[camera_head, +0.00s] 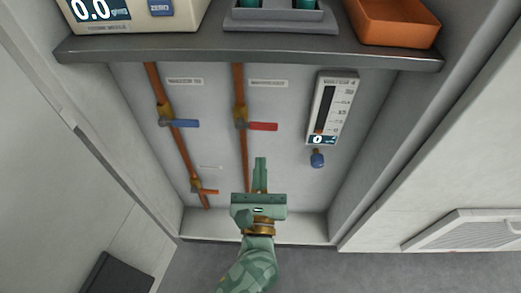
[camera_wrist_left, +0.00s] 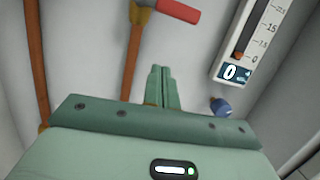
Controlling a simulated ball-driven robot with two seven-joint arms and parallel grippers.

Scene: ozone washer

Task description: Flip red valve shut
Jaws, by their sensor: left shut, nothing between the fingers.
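The red valve handle (camera_head: 263,126) sticks out to the right, across the second copper pipe (camera_head: 239,88), from a brass valve body (camera_head: 240,113). In the left wrist view the red handle (camera_wrist_left: 180,12) shows at the top, right of its pipe. My left gripper (camera_head: 260,160) is shut and empty. Its fingers point up the panel and appear below the red handle, apart from it. In the left wrist view the closed fingers (camera_wrist_left: 162,72) show beneath the handle. My right gripper is not in view.
A flow meter (camera_head: 332,108) and blue knob (camera_head: 317,159) are at right. A shelf (camera_head: 250,47) overhangs the panel; cabinet side walls flank it.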

